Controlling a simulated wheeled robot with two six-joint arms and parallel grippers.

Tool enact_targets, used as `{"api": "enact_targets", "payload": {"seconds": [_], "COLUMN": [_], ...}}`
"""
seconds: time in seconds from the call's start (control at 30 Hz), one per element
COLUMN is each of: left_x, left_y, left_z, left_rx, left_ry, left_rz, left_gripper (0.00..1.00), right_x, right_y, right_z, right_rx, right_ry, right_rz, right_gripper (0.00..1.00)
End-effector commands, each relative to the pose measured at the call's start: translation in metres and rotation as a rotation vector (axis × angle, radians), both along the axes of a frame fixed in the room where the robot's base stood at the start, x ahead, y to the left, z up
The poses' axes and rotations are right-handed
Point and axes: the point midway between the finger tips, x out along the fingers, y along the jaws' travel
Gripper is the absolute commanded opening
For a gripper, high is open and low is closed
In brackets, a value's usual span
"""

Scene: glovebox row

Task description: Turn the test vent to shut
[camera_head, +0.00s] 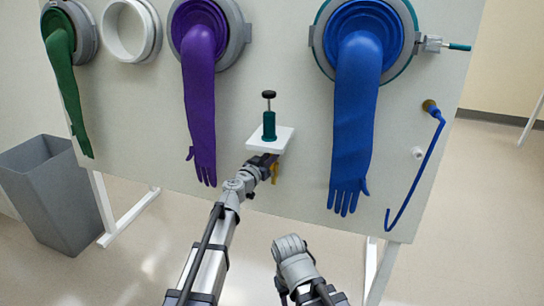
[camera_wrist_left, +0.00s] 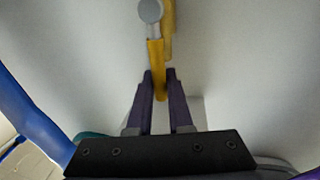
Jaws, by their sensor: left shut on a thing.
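A yellow lever, which looks like the vent's handle, shows in the head view (camera_head: 275,174) just below the white shelf. In the left wrist view, the yellow lever (camera_wrist_left: 156,65) hangs lengthwise from a round grey fitting (camera_wrist_left: 150,11). Its lower end is between the two dark fingers of my left gripper (camera_wrist_left: 160,80), which are shut on it. In the head view my left gripper (camera_head: 266,163) is partly hidden at the shelf's underside. My right arm's grey end (camera_head: 292,250) is low in the middle, away from the panel; its fingers cannot be made out.
The white shelf (camera_head: 285,142) carries a teal pump with a black knob (camera_head: 268,95). Purple (camera_head: 200,95) and blue (camera_head: 355,110) gloves hang either side. A blue hooked tube (camera_head: 428,165) hangs at right. A grey bin (camera_head: 60,190) stands at left.

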Motion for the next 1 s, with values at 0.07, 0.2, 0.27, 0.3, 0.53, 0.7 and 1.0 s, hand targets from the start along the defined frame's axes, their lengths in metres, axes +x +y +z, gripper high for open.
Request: {"api": "enact_targets", "payload": {"seconds": [0.07, 0.2, 0.27, 0.3, 0.53, 0.7, 1.0], "left_x": [-0.0001, -0.0001, -0.0001, -0.0001, -0.0001, -0.0001, -0.0011], "left_y": [0.0002, 0.0003, 0.0003, 0.0003, 0.0003, 0.0003, -0.0026], "left_z": [0.0, 0.0, 0.0, 0.0, 0.0, 0.0, 0.0005], "left_rx": [0.0, 0.0, 0.0, 0.0, 0.0, 0.0, 0.035], "left_ry": [0.0, 0.0, 0.0, 0.0, 0.0, 0.0, -0.012], "left_rz": [0.0, 0.0, 0.0, 0.0, 0.0, 0.001, -0.004], "left_gripper": [0.0, 0.0, 0.0, 0.0, 0.0, 0.0, 0.0], "right_x": [0.0, 0.0, 0.0, 0.0, 0.0, 0.0, 0.0], "right_y": [0.0, 0.0, 0.0, 0.0, 0.0, 0.0, 0.0001], "right_z": [0.0, 0.0, 0.0, 0.0, 0.0, 0.0, 0.0019], "right_rx": [0.0, 0.0, 0.0, 0.0, 0.0, 0.0, 0.0], "right_ry": [0.0, 0.0, 0.0, 0.0, 0.0, 0.0, 0.0], "right_rz": [0.0, 0.0, 0.0, 0.0, 0.0, 0.0, 0.0], "right_gripper": [0.5, 0.5, 0.5, 0.5, 0.5, 0.5, 0.5]}}
